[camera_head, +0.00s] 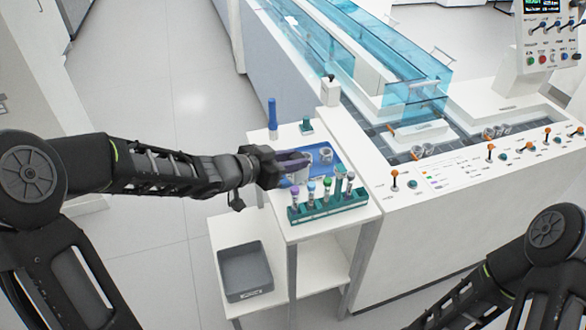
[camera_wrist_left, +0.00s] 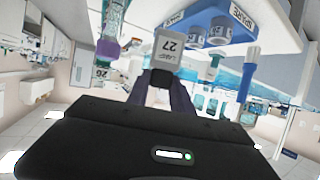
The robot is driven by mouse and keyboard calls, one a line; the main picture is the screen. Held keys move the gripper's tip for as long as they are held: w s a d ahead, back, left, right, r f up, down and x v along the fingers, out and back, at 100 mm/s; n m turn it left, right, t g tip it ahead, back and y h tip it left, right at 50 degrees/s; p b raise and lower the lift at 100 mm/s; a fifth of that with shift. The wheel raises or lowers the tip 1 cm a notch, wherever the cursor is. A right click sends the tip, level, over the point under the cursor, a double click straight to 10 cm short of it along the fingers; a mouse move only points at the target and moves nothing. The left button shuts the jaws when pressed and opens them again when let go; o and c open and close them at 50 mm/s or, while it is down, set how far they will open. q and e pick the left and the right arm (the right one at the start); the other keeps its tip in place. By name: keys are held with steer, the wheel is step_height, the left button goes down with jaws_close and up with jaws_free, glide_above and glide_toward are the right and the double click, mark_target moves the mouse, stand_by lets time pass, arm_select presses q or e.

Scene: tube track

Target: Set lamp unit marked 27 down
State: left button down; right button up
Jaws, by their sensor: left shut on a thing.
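The lamp unit marked 27 (camera_wrist_left: 167,47) is a small pale block with an upside-down label in the left wrist view. My left gripper (camera_wrist_left: 165,82) is shut on it. In the head view my left gripper (camera_head: 296,166) is over the near left part of the blue spare tray (camera_head: 334,173) on the side table, and its fingers partly hide the unit. I cannot tell whether the unit touches the tray. Round spare units stand in the tray, one (camera_head: 326,154) behind the gripper. My right arm shows at lower right, its gripper out of frame.
A green rack (camera_head: 328,214) with several capped tubes stands close in front of the gripper. A blue upright tool (camera_head: 272,118) and a small green-topped item (camera_head: 306,126) stand behind. A grey bin (camera_head: 246,270) sits on the lower shelf. The white track machine (camera_head: 440,200) borders the right.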

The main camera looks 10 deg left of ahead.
arm_select(q)
step_height(320, 180, up, 4)
steer(key=shift+f+p, duration=0.2)
steer(key=shift+p, duration=0.25)
steer(key=shift+d, duration=0.1)
